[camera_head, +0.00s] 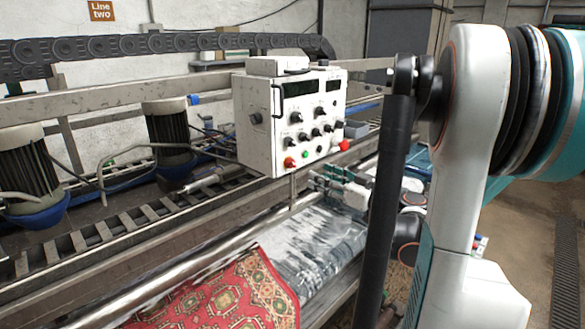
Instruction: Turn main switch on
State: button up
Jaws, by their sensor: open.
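A white control box (262,110) stands on the machine's rail in the middle of the view. Its front panel (318,112) has several black knobs, two dark display windows, a green button and two red knobs or buttons low down. A dark rotary knob (255,118) sits on the box's left side face. No label is readable, so I cannot tell which control is the main switch. My gripper (316,179) is just below the panel's lower edge in the picture, pointing left. It is open and appears empty. Its fingertips are small and partly unclear.
A red patterned rug (222,292) lies on the machine bed below, beside a wet, foamy grey stretch (315,240). A metal rail and roller run along the bed. Two motors (172,135) stand at the left. A cable chain (130,45) crosses behind. Floor is open at right.

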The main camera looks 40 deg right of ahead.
aim_at(295, 166)
jog(key=w, duration=0.7)
jog(key=w+a, duration=0.1)
jog(key=w, duration=0.3)
jog(key=shift+p, duration=0.4)
jog(key=shift+s, duration=0.1)
jog(key=c, duration=1)
